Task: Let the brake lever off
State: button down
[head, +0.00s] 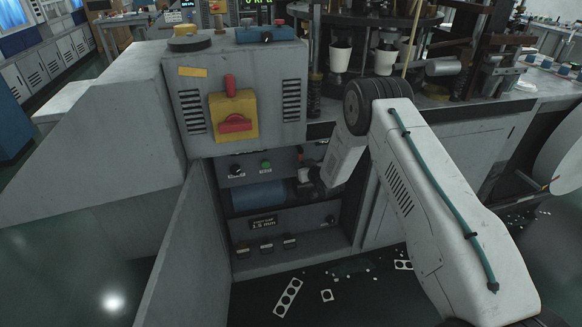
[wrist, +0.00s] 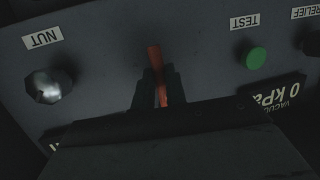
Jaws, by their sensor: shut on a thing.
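In the wrist view a narrow orange-red lever (wrist: 154,56) stands out from a dark panel. It looks like the brake lever, but no label for it is visible. My gripper (wrist: 160,86) has its two dark fingers closed on either side of the lever. The lever's top end shows above the fingers, and part of it is hidden between them. In the head view my gripper (head: 311,180) reaches into the open cabinet recess at its right side.
Near the lever are a metal nut (wrist: 48,86) labelled NUT, a green TEST button (wrist: 256,59) and a VACUUM display reading 0 kPa (wrist: 289,94). In the head view an open cabinet door (head: 180,250) stands left of the recess. White scraps (head: 288,297) lie on the floor.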

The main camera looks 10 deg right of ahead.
jog(key=shift+d, duration=0.15)
jog(key=c, duration=1.4)
grip_release()
jog(key=shift+d, duration=0.1)
jog(key=shift+c, duration=0.2)
jog(key=v, duration=0.7)
jog(key=shift+s, duration=0.4)
